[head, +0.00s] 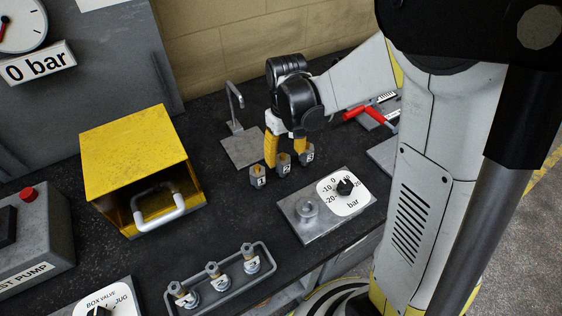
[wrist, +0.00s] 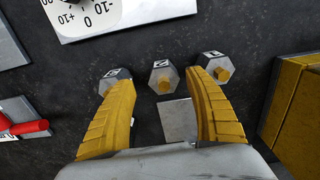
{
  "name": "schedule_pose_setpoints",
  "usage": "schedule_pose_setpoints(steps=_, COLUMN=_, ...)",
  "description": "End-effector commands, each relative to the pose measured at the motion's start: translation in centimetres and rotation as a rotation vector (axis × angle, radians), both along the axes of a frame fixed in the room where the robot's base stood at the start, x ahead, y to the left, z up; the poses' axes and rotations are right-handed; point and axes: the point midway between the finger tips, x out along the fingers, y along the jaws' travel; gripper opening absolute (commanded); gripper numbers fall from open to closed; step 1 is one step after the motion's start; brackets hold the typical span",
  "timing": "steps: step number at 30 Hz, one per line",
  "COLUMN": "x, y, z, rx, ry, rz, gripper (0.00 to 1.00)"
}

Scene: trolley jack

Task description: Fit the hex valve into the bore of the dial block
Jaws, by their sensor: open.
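Three grey hex valves with brass stems stand in a row on the dark bench: valve 1 (head: 257,177), valve 2 (head: 283,165) and a third (head: 307,156), its number hard to read. My gripper (head: 285,150) is open and points down over the row. Contact cannot be told. The dial block (head: 325,225) is a grey plate with a bar dial, black knob and a round raised bore (head: 307,210).
A wire-railed rack (head: 215,290) holds several numbered fittings at the front. A yellow open-fronted box (head: 135,150) with a grey handle stands left. A hooked spout (head: 236,108) on a grey plate (head: 243,148) stands behind the row. A red-handled tool (head: 372,116) lies right.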

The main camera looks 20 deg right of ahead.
Motion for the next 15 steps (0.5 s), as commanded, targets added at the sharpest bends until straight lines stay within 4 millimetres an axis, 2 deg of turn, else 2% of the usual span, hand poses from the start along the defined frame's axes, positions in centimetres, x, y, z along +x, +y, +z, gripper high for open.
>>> schedule_pose_setpoints(steps=7, x=0.1, y=0.2, z=-1.9, rx=0.000, ry=-0.001, rz=0.000, gripper=0.63)
schedule_pose_setpoints(steps=15, x=0.3, y=0.6, z=-5.9, rx=0.000, ry=-0.001, rz=0.000, gripper=0.63)
